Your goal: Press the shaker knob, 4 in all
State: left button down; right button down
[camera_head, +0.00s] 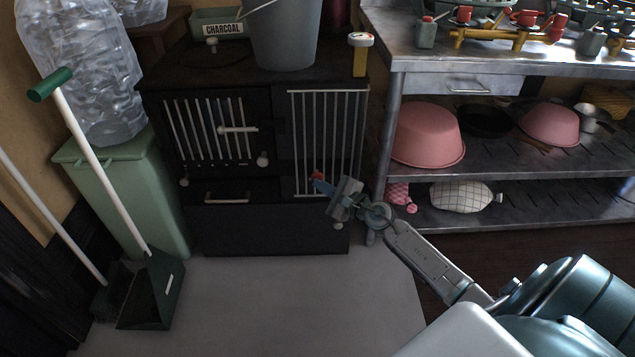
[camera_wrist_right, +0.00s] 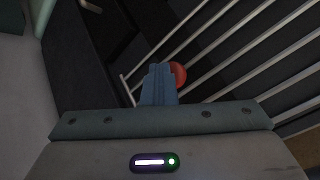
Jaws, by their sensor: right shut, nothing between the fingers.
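A small red knob (camera_head: 318,176), which I take for the shaker knob, shows at the front of the black stove (camera_head: 270,230), low on the barred right section. My right gripper (camera_head: 328,187) is in front of the stove beside this knob. In the right wrist view its closed blue-grey fingers (camera_wrist_right: 158,80) overlap the left part of the round red knob (camera_wrist_right: 180,74). The fingers are shut with nothing between them. I cannot tell whether they touch the knob. My left gripper is out of view.
The stove front has white bars, handles and a pale round knob (camera_head: 262,159). A grey bucket (camera_head: 285,35) and a charcoal box (camera_head: 216,22) stand on top. A metal shelf unit (camera_head: 420,78) with pink basins is at right, a green bin (camera_head: 125,195) at left. Open floor (camera_head: 270,310) lies in front.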

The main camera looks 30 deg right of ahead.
dwell(0.4)
jog(key=shift+s+a+p, duration=0.25)
jog(key=shift+s+a, duration=0.1)
jog(key=shift+s, duration=0.25)
jog(key=shift+s+a+p, duration=0.25)
jog(key=shift+s+a, duration=0.1)
jog(key=shift+s, duration=0.25)
jog(key=shift+s, duration=0.1)
jog(key=s+a, duration=0.1)
jog(key=s+p, duration=0.1)
jog(key=s+a, duration=0.1)
jog(key=s, duration=0.1)
jog(key=shift+a, duration=0.35)
